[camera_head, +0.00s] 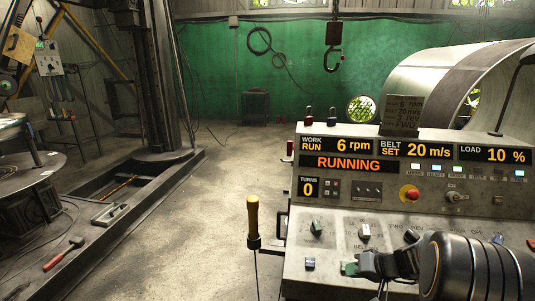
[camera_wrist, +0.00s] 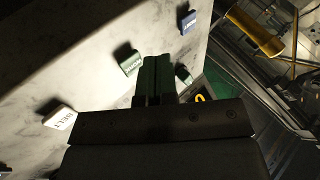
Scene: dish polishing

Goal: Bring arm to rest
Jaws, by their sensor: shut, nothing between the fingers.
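My gripper (camera_head: 354,268) is over the lower part of the sloping control panel (camera_head: 335,227) in the head view, its black body reaching in from the right. In the wrist view its two green fingers (camera_wrist: 157,78) are together with nothing between them. Whether the fingertips touch the panel cannot be told. Near them in the wrist view are a green control (camera_wrist: 131,63), a white knob (camera_wrist: 60,117) and a blue button (camera_wrist: 188,22). The panel's display (camera_head: 350,164) reads RUNNING, with work at 6 rpm, belt at 20 m/s and load at 10 %.
A lever with a yellow handle (camera_head: 254,217) stands left of the panel. A red stop button (camera_head: 409,193) is on the panel. A large curved metal drum (camera_head: 425,85) is behind it. A red-handled hammer (camera_head: 62,253) lies at the left. The concrete floor between is open.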

